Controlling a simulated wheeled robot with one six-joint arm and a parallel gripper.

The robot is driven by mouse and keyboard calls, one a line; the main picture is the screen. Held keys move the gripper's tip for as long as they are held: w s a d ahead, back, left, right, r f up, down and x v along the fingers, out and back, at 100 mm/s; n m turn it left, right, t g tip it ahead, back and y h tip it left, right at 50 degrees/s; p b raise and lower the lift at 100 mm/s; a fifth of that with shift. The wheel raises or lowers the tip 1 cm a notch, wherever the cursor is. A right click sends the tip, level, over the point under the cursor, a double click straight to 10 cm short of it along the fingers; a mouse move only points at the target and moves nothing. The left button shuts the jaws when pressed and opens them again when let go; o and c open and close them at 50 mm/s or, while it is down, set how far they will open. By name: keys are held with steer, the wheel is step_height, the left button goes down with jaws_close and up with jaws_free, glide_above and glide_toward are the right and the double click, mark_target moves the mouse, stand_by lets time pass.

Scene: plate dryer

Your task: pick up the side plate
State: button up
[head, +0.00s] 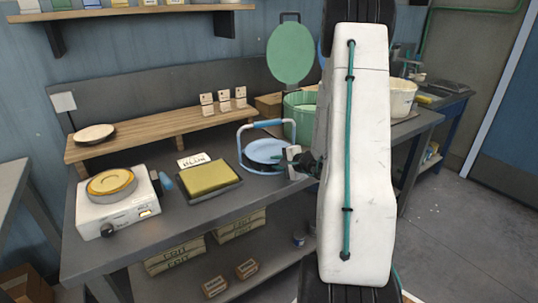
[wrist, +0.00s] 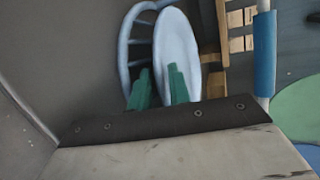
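A pale blue plate (head: 266,152), which I take for the side plate, is in a blue wire rack (head: 243,150) with a raised handle on the bench. In the wrist view the plate (wrist: 178,45) stands on edge in the picture beside the curved rack wires (wrist: 133,45). My gripper (head: 296,160) is at the right side of the rack, partly hidden by my arm. In the wrist view its green fingertips (wrist: 160,88) are apart. The right finger overlaps the plate's near edge and the left one lies over the rack side. Whether they touch the plate is unclear.
A cream dish (head: 95,134) sits on the wooden shelf (head: 150,138). A white hot plate (head: 118,208) and a yellow sponge-like block on a dark tray (head: 210,178) are left of the rack. A green pot (head: 300,118) with raised lid (head: 290,53) stands behind it.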

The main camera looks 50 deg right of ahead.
steer(key=shift+c, duration=0.3)
jaws_close()
steer(key=shift+r, duration=0.15)
